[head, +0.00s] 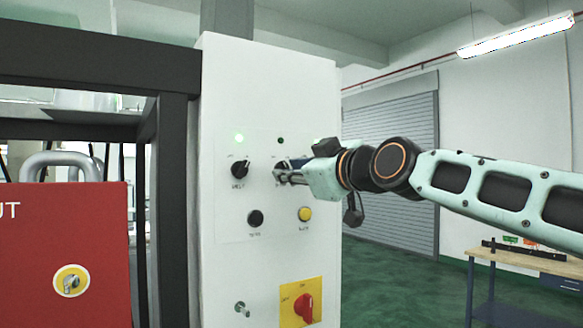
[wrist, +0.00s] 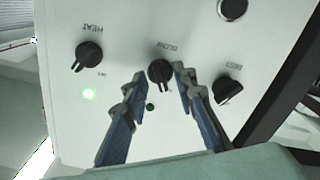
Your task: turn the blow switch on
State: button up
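The blow switch (wrist: 160,72) is the black rotary knob in the middle of a row of three; its label is blurred and upside down in the wrist view. The small lamp (wrist: 150,107) beside it is dark. It also shows as a dark lamp (head: 281,140) in the head view, where my gripper hides most of the knob. My gripper (wrist: 160,72) is open, its blue-and-grey fingers on either side of the knob. Whether a finger touches it I cannot tell. In the head view my gripper (head: 283,174) reaches the panel from the right.
The HEAT knob (wrist: 88,54) also has a lit lamp (wrist: 88,94). Below are a black button (head: 255,218), a yellow button (head: 305,214) and a red rotary switch (head: 304,307). A red box (head: 60,240) stands left.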

grip_shut()
dwell(0.5)
jog(key=m+b, duration=0.2)
jog(key=m, duration=0.9)
jog(key=shift+m+b, duration=0.3)
jog(key=shift+m, duration=0.1)
dwell(0.4)
grip_release()
